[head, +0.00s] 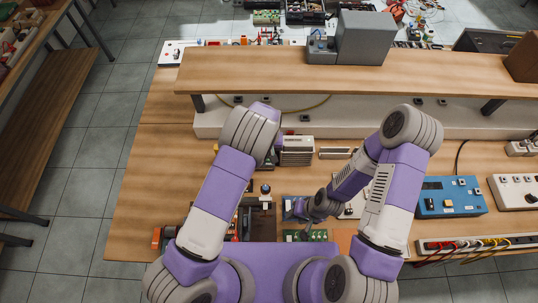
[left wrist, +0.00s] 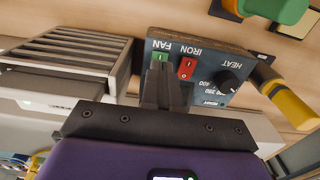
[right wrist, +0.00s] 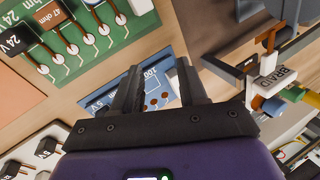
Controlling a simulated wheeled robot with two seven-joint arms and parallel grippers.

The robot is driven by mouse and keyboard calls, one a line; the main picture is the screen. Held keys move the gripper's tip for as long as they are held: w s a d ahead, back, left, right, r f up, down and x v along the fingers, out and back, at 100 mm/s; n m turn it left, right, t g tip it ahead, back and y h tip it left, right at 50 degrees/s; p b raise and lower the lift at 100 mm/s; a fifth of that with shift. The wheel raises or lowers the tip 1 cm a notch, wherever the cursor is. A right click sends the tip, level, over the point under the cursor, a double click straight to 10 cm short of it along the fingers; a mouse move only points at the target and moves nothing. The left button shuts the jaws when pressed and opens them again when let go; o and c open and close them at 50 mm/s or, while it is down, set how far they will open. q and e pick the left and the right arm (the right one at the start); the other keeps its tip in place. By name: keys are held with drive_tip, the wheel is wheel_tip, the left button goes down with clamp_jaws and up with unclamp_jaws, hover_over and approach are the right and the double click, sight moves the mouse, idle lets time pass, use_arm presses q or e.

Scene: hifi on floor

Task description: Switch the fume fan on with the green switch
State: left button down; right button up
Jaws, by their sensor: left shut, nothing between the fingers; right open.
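In the left wrist view a dark control panel (left wrist: 205,72) carries a green switch (left wrist: 160,58) under the word FAN, a red switch (left wrist: 187,68) under IRON and a black HEAT knob (left wrist: 231,83). My left gripper (left wrist: 164,70) is shut and empty, its fingertips right at the green switch and overlapping its lower part; I cannot tell whether they touch it. A grey slatted box (left wrist: 78,50), likely the fume fan, stands left of the panel; the head view shows it too (head: 297,150). My right gripper (right wrist: 155,85) is open and empty above a blue circuit board (right wrist: 162,78).
A raised wooden shelf (head: 400,78) spans the back of the bench. A blue instrument (head: 450,197) and a white one (head: 515,190) stand at the right. A green board (right wrist: 75,38) with resistors lies near my right gripper. The bench's left end is fairly clear.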

use_arm(q)
drive_tip(key=shift+r+p, duration=1.1)
drive_tip(key=shift+r, duration=1.05)
use_arm(e)
drive_tip(key=shift+r, duration=1.2)
